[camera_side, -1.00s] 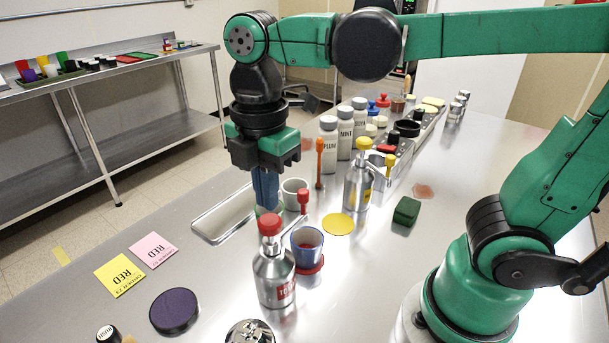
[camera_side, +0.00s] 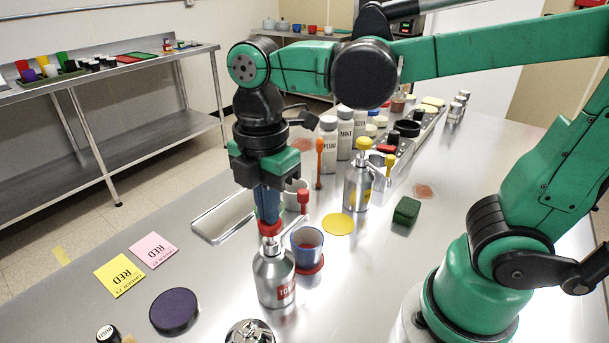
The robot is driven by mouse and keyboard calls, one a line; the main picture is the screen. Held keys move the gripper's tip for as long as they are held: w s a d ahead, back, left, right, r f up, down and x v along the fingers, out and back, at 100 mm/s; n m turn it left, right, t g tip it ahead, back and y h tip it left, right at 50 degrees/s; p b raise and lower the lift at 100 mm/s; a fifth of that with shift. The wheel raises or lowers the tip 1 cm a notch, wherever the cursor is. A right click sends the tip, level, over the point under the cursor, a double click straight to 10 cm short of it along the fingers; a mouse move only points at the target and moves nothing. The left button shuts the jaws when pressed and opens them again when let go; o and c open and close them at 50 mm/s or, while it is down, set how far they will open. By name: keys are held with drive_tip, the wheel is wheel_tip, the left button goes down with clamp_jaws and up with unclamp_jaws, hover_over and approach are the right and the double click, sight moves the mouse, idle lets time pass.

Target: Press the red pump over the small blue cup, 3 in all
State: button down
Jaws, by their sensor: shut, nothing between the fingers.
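The red-topped pump bottle (camera_side: 273,277) stands upright on the steel table, its spout reaching right toward the small blue cup (camera_side: 307,243). The cup stands on a red round mat (camera_side: 311,269). My gripper (camera_side: 268,220) is shut, pointing straight down, with its blue fingers at the pump's red head (camera_side: 270,229). The fingertips appear to touch the top of the head and partly hide it. The inside of the cup is only partly visible, and I cannot tell what it holds.
A yellow-topped pump (camera_side: 357,185) stands behind, beside a yellow disc (camera_side: 338,224). A shallow metal tray (camera_side: 222,218) lies behind left. Order cards (camera_side: 120,275) and a dark purple disc (camera_side: 174,311) lie at front left. A green block (camera_side: 406,211) sits to the right.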

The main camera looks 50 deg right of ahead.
drive_tip(key=shift+f, duration=0.6)
drive_tip(key=shift+r, duration=1.7)
drive_tip(key=shift+f, duration=0.15)
drive_tip(key=shift+f, duration=1.55)
drive_tip(key=shift+r, duration=1.7)
